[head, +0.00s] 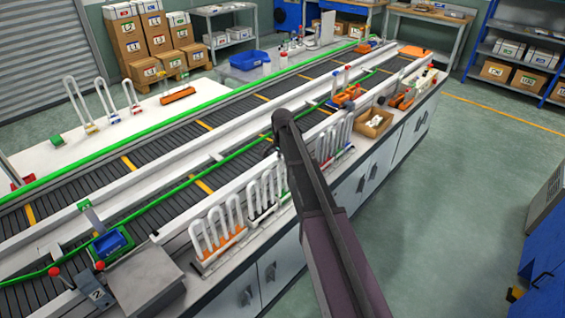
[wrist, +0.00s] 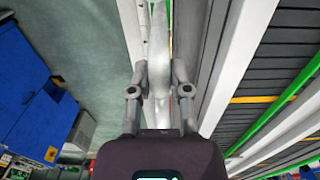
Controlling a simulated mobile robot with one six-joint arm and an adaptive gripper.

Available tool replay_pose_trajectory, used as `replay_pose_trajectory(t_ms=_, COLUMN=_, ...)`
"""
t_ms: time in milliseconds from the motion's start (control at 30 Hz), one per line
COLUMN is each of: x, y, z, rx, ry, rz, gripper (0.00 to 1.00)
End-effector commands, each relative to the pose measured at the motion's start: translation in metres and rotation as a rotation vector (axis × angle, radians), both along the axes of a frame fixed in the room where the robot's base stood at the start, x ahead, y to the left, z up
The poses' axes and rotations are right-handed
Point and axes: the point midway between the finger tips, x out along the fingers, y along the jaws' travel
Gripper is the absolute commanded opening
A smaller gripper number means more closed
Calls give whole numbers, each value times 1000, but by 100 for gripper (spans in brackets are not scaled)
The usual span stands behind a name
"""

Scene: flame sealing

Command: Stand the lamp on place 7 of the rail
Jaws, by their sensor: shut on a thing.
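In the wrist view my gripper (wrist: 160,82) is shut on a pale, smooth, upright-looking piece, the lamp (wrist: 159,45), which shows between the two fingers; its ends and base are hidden. In the head view my dark arm reaches over the front of the bench, and its end hides my gripper and the held lamp. Racks of white U-shaped lamps stand along the front edge: one group with orange bases (head: 222,228), a dark-and-green group (head: 266,196), and a further group (head: 335,135). I cannot read any place numbers, so place 7 cannot be told.
Conveyor lanes with green edges (head: 120,215) run behind the racks. A grey box (head: 147,280) is at the near left and a cardboard tray (head: 374,124) at the right. Loose lamps (head: 82,105) stand on the far white table. Floor is free at the right.

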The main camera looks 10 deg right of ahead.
Motion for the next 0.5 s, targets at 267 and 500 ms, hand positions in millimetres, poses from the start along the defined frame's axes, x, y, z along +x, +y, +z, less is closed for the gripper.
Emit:
replay_pose_trajectory(t_ms=267, x=0, y=0, z=0, rx=0, ry=0, rz=0, gripper=60)
replay_pose_trajectory(t_ms=500, x=0, y=0, z=0, rx=0, ry=0, rz=0, gripper=65)
